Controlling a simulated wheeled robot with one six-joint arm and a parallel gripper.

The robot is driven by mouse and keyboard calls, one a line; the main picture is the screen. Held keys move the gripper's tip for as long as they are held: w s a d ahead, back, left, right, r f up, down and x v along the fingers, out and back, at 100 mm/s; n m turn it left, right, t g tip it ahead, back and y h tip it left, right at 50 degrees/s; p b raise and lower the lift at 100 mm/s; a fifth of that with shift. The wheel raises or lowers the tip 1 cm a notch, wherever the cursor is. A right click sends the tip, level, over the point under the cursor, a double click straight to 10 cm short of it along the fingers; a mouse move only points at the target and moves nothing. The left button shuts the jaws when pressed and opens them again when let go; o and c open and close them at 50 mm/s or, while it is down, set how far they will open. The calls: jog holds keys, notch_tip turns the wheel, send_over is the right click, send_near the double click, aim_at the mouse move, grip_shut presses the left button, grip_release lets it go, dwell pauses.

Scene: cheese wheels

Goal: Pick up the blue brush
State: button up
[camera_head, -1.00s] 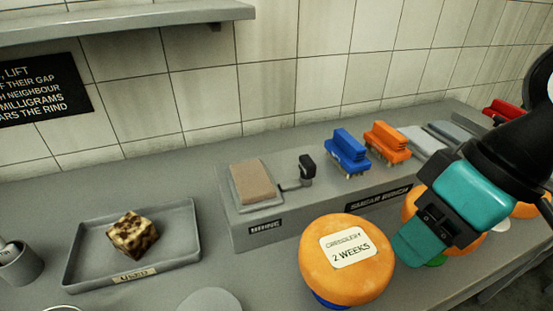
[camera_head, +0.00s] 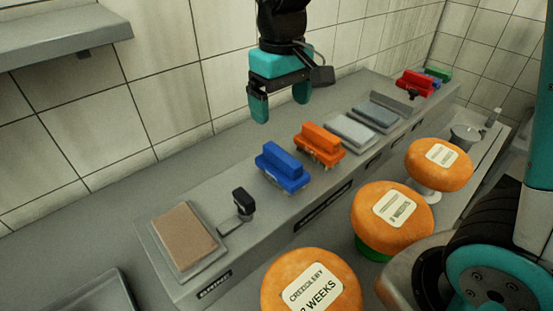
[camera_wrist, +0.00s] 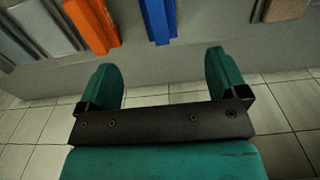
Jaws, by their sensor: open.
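The blue brush (camera_head: 283,167) sits upright on the raised grey bench, between a small black device and the orange brush (camera_head: 319,144). My gripper (camera_head: 281,106) is open and empty, pointing down. In the head view it appears above and beyond the blue brush, near the tiled wall. In the wrist view the blue brush (camera_wrist: 158,20) shows at the top edge, partly cut off, beyond the open fingers (camera_wrist: 165,78). The orange brush (camera_wrist: 92,24) is to its left there. Nothing is between the fingers.
A brown block on a grey tray (camera_head: 185,240) and the black device (camera_head: 242,203) stand left of the brush. Grey slabs (camera_head: 352,131) and a red brush (camera_head: 414,82) lie farther right. Orange cheese wheels (camera_head: 392,217) stand in front of the bench. A wall shelf (camera_head: 60,38) is upper left.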

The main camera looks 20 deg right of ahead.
aim_at(282, 166)
notch_tip(282, 166, down, 11)
jog(key=shift+s+d+f+p, duration=0.1)
jog(key=shift+d+p, duration=0.05)
jog(key=shift+p, duration=0.6)
notch_tip(282, 166, down, 5)
jog(key=shift+p, duration=0.7)
jog(key=c, duration=1.1)
notch_tip(282, 166, up, 20)
jog(key=b, duration=0.2)
jog(key=shift+o, duration=0.9)
